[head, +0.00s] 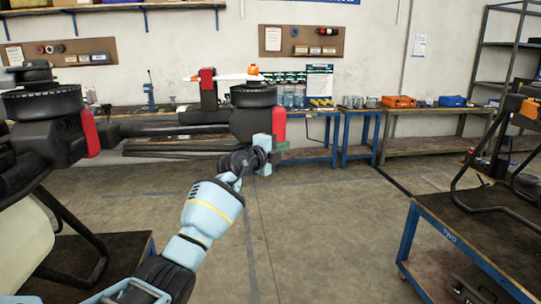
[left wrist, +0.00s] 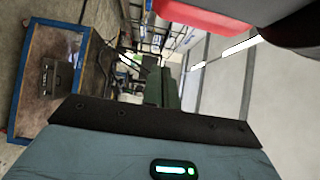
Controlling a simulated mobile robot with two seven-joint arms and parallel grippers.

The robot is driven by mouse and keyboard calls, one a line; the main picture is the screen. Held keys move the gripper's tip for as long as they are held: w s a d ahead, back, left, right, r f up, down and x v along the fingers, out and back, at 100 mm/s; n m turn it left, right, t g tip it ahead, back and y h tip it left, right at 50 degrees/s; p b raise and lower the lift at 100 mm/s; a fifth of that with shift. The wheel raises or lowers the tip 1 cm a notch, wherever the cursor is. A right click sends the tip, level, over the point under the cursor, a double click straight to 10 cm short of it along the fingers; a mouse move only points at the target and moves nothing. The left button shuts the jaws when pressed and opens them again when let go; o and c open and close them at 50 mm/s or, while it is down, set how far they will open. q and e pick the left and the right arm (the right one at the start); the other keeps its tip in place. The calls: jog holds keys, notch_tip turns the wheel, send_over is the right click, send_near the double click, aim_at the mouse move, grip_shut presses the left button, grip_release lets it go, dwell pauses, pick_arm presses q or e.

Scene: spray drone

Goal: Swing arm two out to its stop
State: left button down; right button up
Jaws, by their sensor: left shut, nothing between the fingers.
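The drone stands at the left of the head view, with a pale tank (head: 22,240) low on its body. A long black drone arm (head: 175,140) reaches right to a motor pod (head: 252,112) with a red end cap (head: 279,124). Another motor pod (head: 42,118) with a red cap is nearer at the left. I cannot read which arm is number two. My left gripper (head: 266,156) is shut and empty, just below the far pod's red cap; contact is unclear. In the left wrist view a red cap (left wrist: 205,16) shows at the top. My right gripper is not seen.
A blue-framed cart (head: 455,235) marked TWO stands at the right with black tubing on it. Workbenches (head: 420,143) with bottles and cases line the back wall. The concrete floor (head: 325,225) between drone and cart is clear.

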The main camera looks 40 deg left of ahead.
pick_arm(q)
jog(key=s+p, duration=0.1)
jog(key=s, duration=0.7)
jog(key=shift+d+p, duration=0.35)
jog(key=shift+p, duration=0.05)
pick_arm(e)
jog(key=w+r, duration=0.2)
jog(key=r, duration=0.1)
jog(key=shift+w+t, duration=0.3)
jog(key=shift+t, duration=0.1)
pick_arm(q)
jog(key=shift+s, duration=0.1)
